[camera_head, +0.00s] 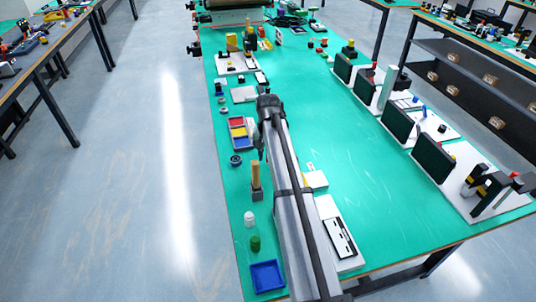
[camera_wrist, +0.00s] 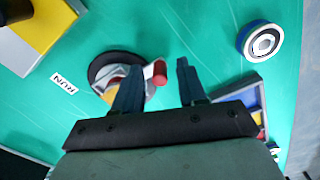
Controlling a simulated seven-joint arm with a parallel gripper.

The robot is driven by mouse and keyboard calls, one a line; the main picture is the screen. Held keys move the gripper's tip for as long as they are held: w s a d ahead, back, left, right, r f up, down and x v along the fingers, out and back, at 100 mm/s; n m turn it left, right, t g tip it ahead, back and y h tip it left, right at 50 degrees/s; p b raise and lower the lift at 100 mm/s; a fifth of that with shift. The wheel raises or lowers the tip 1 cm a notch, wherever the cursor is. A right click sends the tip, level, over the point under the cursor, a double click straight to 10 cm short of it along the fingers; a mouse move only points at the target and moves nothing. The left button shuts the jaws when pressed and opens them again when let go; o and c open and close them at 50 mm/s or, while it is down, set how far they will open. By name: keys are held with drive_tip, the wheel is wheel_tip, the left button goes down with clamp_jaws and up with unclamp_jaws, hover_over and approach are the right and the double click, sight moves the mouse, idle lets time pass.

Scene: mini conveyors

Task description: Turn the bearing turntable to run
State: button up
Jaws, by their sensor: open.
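In the wrist view, the bearing turntable (camera_wrist: 104,66) is a round disc with a dark rim and grey, white and yellow parts on top. A red cylindrical knob (camera_wrist: 157,72) sticks out at its right side. My gripper (camera_wrist: 160,65) is open, with the knob between its two fingers and nearer the left one; I cannot tell whether they touch. The left finger covers part of the disc. A white label reading RUN (camera_wrist: 63,83) lies on the green mat left of the disc. In the head view, my arm hides the turntable.
A blue-rimmed bearing (camera_wrist: 263,42) lies to the right, and a tray with coloured compartments (camera_head: 239,133) is close by. A yellow and grey block (camera_wrist: 38,35) is at upper left. Dark upright panels (camera_head: 397,123) line the table's right side; the middle green surface (camera_head: 335,135) is clear.

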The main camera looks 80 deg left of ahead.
clamp_jaws()
idle(0.3)
idle(0.4)
